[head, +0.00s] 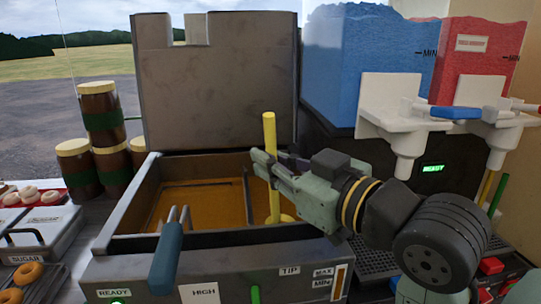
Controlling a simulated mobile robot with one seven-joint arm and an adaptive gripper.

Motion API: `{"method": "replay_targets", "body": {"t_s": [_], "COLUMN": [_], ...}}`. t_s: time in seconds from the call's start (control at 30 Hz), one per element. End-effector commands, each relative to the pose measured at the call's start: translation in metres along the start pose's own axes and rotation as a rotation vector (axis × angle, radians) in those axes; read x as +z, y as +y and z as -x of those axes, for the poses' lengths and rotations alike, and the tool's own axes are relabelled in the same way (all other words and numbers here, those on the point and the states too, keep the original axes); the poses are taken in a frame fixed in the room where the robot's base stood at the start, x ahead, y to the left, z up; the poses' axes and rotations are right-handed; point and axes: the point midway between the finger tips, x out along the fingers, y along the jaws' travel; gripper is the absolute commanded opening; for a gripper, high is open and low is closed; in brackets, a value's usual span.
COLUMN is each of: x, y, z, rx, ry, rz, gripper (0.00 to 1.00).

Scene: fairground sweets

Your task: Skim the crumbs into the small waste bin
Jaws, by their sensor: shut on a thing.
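My gripper (268,162) is shut on an upright yellow rod (269,128), which looks like the handle of a skimmer. The rod reaches down into the right part of the fryer (126,200). A yellow piece shows at its lower end, at the oil surface, partly hidden by my gripper and arm. The amber oil (200,205) fills the fryer, and a thin dark divider stands in it. I cannot make out single crumbs in the oil. I cannot pick out a small waste bin in this view.
A blue handle (167,258) rises at the fryer's front left. The fryer's raised grey back panel (215,90) stands behind. Blue (365,60) and red (480,60) dispensers stand at right. Brown jars (100,110), a sugar tray (40,232) and doughnuts (32,272) are at left.

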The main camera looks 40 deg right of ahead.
Motion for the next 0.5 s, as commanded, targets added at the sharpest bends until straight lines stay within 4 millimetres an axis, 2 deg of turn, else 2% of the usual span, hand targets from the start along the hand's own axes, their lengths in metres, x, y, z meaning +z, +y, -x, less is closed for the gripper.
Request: {"method": "replay_targets", "body": {"t_s": [0.07, 0.2, 0.5], "x": [0.000, -0.018, -0.042], "y": [-0.004, -0.001, 0.004], "z": [0.006, 0.006, 0.006], "rx": [0.003, 0.000, 0.000], "ry": [0.001, 0.000, 0.000], "rz": [0.002, 0.002, 0.002], "gripper": [0.00, 0.00, 0.00]}}
